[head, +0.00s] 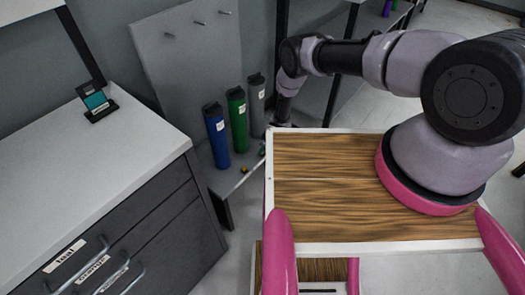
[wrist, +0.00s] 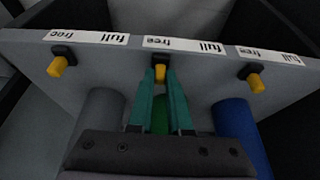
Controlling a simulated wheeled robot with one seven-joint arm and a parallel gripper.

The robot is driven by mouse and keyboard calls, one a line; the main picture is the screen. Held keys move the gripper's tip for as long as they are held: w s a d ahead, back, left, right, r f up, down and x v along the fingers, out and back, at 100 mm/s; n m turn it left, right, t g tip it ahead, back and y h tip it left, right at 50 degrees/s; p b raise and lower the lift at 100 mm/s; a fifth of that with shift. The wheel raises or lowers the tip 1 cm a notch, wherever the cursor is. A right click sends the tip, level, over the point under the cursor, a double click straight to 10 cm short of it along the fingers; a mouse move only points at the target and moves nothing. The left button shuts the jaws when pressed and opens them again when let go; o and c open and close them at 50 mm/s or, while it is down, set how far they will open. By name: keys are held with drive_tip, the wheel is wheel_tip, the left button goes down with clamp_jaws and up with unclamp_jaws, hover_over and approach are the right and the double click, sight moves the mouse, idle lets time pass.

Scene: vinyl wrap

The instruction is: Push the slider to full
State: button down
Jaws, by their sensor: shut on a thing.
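In the wrist view, my gripper (wrist: 160,70) has its two teal fingers on either side of the middle yellow slider knob (wrist: 160,77), shut on it. This knob sits under the "free" end of its white label (wrist: 185,46); the "full" end is to the right. The lettering appears upside down. In the head view, my gripper is mostly hidden behind my own body near the shelf edge. A small yellow knob (head: 243,170) shows on the shelf's front edge there.
Other slider knobs sit left (wrist: 58,67) and right (wrist: 256,83), each under "free". Blue (head: 216,137), green (head: 238,120) and grey (head: 256,105) rolls stand on the shelf. A dark drawer cabinet with a white top (head: 90,150) stands left.

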sight(251, 162)
idle(0.4)
drive_tip(key=s+a, duration=0.4)
drive_tip(key=s, duration=0.1)
drive_tip(key=shift+s, duration=0.1)
drive_tip(key=c, duration=0.8)
unclamp_jaws()
drive_tip(key=shift+c, duration=0.2)
drive_tip(key=shift+r, duration=0.1)
drive_tip(key=shift+d+r, duration=0.1)
drive_tip(key=shift+r, duration=0.2)
drive_tip(key=v, duration=1)
